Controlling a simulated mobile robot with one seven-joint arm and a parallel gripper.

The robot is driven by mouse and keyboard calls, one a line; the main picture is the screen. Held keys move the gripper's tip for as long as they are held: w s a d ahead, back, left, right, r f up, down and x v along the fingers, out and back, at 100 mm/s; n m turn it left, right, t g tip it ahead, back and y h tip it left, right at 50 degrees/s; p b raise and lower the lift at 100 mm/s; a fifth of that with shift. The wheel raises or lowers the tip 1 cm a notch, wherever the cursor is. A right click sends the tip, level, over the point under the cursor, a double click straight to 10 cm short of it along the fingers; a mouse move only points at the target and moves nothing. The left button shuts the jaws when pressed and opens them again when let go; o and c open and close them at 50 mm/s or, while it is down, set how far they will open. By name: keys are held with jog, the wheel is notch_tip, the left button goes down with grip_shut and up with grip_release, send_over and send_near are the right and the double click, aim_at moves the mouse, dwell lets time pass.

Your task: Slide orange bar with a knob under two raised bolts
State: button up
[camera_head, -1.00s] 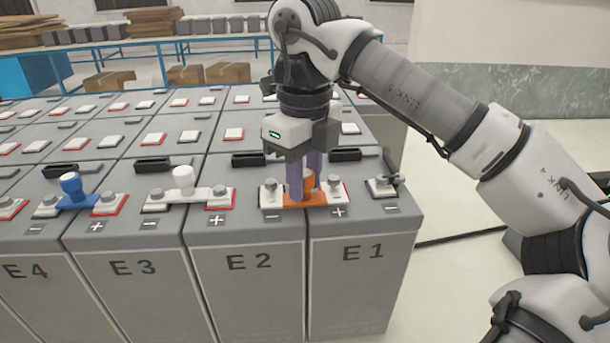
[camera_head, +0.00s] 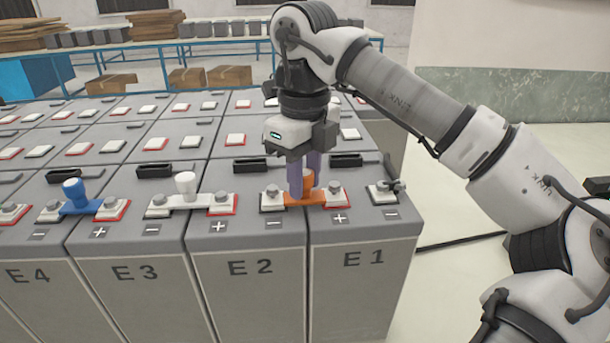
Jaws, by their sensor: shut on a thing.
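The orange bar with a knob (camera_head: 304,199) lies across the gap between the batteries E2 (camera_head: 249,280) and E1 (camera_head: 360,275). Its ends are at the two raised bolts, the left bolt (camera_head: 272,192) on E2 and the right bolt (camera_head: 333,188) on E1. How far each end lies under its bolt head is too small to tell. My gripper (camera_head: 306,180) points down with its purple fingers shut on the bar's orange knob, which is partly hidden between them.
A white bar with a knob (camera_head: 187,191) joins E3 and E2, and a blue bar with a knob (camera_head: 76,196) joins E4 and E3. A single bolt terminal (camera_head: 384,191) sits at E1's right. Black handles (camera_head: 250,165) lie behind. Open floor is at right.

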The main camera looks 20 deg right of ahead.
jog(key=shift+w+d, duration=0.15)
jog(key=shift+w, duration=0.55)
jog(key=shift+f, duration=0.1)
dwell(0.6)
jog(key=o, duration=1.1)
jog(key=shift+p, duration=0.3)
